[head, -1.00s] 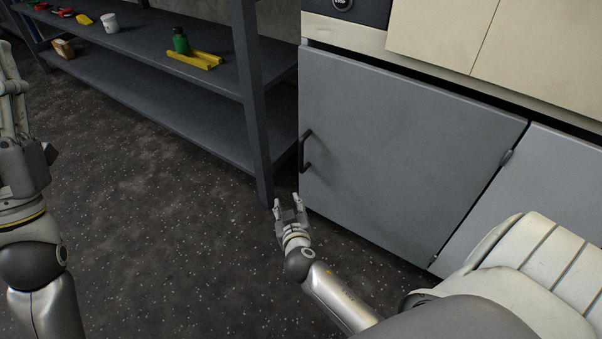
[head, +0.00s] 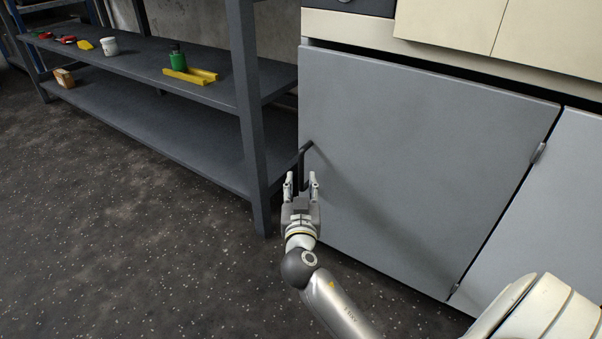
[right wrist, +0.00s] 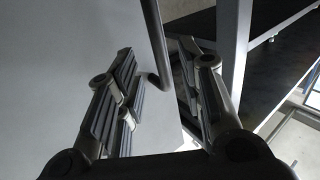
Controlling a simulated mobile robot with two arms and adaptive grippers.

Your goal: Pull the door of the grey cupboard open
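The grey cupboard door (head: 430,140) appears shut, with hinges on its right side. Its dark bar handle (head: 306,152) is near the left edge. My right gripper (head: 301,180) is open at the handle, its two fingers pointing up on either side of the handle's lower part. In the right wrist view, the handle (right wrist: 157,45) shows between the spread fingers (right wrist: 158,62), with the grey door (right wrist: 60,60) at left. I cannot tell whether a finger touches the handle. My left gripper is out of view.
A dark metal shelf unit (head: 250,120) stands just left of the cupboard, its post close to the handle. It bears a green bottle (head: 177,60), a yellow part (head: 190,77) and a white cup (head: 109,46). The speckled floor (head: 120,240) is clear.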

